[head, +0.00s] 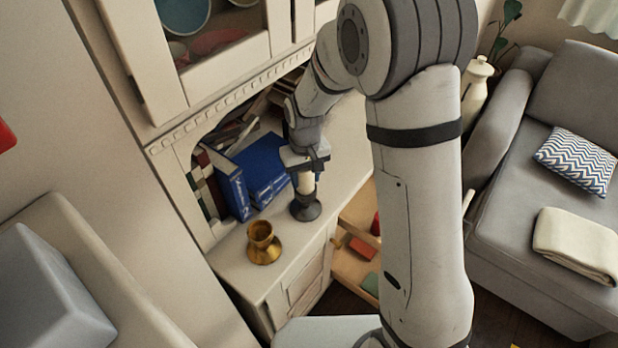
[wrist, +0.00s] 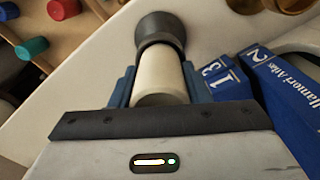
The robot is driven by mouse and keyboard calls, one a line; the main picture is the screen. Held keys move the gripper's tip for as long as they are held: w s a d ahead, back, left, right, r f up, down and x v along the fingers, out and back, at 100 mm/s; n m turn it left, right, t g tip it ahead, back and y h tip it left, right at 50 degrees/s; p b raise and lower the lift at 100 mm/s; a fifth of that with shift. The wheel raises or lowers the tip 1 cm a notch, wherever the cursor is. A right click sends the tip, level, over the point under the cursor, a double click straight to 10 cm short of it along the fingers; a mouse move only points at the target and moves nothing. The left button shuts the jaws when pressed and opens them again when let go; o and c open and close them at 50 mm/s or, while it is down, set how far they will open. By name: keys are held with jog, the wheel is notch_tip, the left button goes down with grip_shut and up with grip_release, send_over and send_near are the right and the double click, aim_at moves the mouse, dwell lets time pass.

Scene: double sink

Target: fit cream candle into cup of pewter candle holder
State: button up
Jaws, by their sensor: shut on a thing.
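The cream candle (wrist: 160,75) is upright between the fingers of my gripper (head: 304,168), which is shut on it. It also shows in the head view (head: 306,184) below the jaws. The dark grey pewter candle holder (head: 305,208) stands on the cabinet top directly under the candle. In the wrist view, the candle's lower end meets the cup rim of the holder (wrist: 160,28) and looks in line with it. I cannot tell how deep the end sits in the cup. My fingers partly hide the candle's sides.
A brass candle holder (head: 263,244) stands to the left on the cabinet top (head: 236,262). Blue books (head: 262,168) stand close behind the pewter holder. An open drawer (head: 352,266) with coloured items lies below, to the right. The cupboard (head: 215,75) overhangs the niche.

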jog(key=shift+f, duration=0.7)
jog(key=shift+a+f, duration=0.1)
jog(key=shift+f, duration=0.15)
jog(key=o, duration=1)
